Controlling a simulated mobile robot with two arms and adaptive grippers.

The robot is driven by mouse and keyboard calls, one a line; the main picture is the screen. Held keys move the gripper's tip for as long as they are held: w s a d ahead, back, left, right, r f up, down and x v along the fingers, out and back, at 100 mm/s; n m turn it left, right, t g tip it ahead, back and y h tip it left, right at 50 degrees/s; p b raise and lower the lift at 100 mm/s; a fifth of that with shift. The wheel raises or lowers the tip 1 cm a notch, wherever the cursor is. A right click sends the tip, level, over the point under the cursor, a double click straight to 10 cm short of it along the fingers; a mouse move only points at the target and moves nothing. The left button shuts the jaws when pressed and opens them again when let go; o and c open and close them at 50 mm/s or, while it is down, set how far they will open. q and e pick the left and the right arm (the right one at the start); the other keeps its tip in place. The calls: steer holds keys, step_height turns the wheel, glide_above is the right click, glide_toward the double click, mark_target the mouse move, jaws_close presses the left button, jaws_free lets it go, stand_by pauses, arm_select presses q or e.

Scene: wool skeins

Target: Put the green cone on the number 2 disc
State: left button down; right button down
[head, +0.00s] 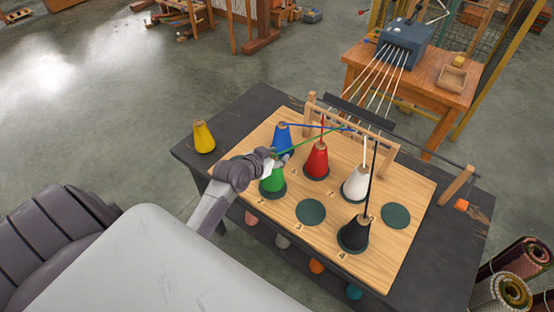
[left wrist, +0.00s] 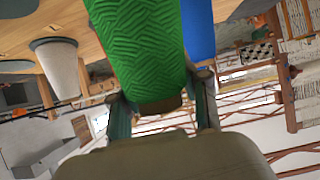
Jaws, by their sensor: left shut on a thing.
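The green cone (head: 271,180) stands upright at the front left of the wooden board, over a dark disc (head: 273,195); I cannot tell whether it rests on it. The small mark beside that disc is hard to read; the disc to its right (head: 311,213) is empty and marked 3. My left gripper (head: 273,163) is shut on the green cone near its top. In the left wrist view the green cone (left wrist: 138,50) fills the space between the two fingers (left wrist: 160,112). My right gripper is not in view.
A blue cone (head: 283,138) stands close behind the green one. Red (head: 317,162), white (head: 356,184) and black (head: 354,235) cones stand on the board. Another empty disc (head: 396,215) is at right. A yellow cone (head: 204,137) stands on the dark table's left. Threads run to a wooden rack (head: 350,128).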

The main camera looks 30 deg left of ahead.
arm_select(q)
step_height(320, 180, down, 2)
steer(key=shift+f, duration=0.1)
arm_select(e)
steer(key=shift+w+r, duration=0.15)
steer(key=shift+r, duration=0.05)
arm_select(q)
steer(key=shift+f, duration=0.15)
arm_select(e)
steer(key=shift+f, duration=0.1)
arm_select(q)
steer(key=c, duration=0.7)
jaws_free()
steer(key=shift+o, duration=0.7)
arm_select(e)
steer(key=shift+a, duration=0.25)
